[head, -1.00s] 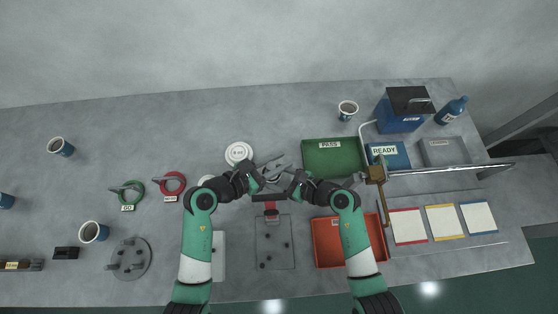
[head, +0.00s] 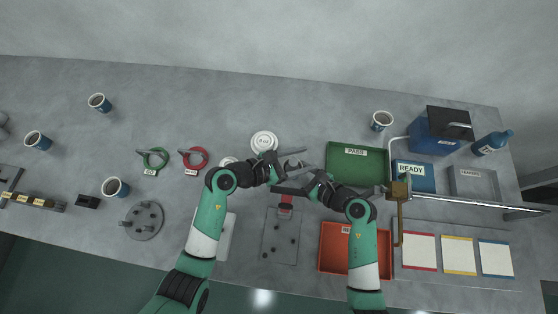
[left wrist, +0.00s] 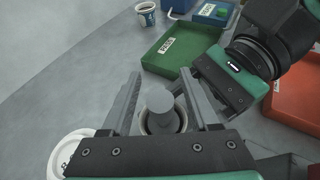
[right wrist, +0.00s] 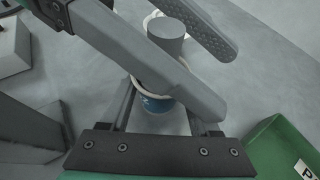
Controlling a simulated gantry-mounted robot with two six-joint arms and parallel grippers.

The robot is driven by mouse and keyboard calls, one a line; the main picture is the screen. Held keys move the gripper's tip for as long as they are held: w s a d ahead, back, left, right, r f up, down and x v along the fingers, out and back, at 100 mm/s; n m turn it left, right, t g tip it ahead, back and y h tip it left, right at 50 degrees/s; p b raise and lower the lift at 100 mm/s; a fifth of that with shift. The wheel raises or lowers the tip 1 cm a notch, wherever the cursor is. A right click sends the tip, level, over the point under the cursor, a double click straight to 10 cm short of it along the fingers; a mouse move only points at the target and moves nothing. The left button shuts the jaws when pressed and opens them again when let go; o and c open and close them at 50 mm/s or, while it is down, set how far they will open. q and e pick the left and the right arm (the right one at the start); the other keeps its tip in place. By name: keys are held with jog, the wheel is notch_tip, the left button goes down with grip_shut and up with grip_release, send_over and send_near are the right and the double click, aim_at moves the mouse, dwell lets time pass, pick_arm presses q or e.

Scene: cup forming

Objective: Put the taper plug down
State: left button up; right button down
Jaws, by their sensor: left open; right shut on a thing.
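The grey taper plug (left wrist: 160,103) stands inside the mouth of a cup (left wrist: 182,120), its round top showing. In the right wrist view the plug (right wrist: 167,32) rises from the white-rimmed blue cup (right wrist: 155,104). My left gripper (head: 306,156) is open, with its fingers on either side of the plug, apart from each other. My right gripper (right wrist: 158,108) is shut on the cup. In the head view the plug and cup are too small and covered by the grippers to make out clearly.
A round white labelled disc (head: 264,142) lies behind my left gripper. The green PASS tray (head: 357,165) is to the right and the red tray (head: 348,248) is at front right. A grey plate (head: 281,238) lies in front. Table behind the grippers is mostly clear.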

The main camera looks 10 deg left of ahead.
pick_arm(q)
jog(key=v, duration=1.2)
jog(key=shift+r, duration=0.15)
pick_arm(e)
jog(key=shift+c, duration=0.2)
grip_release()
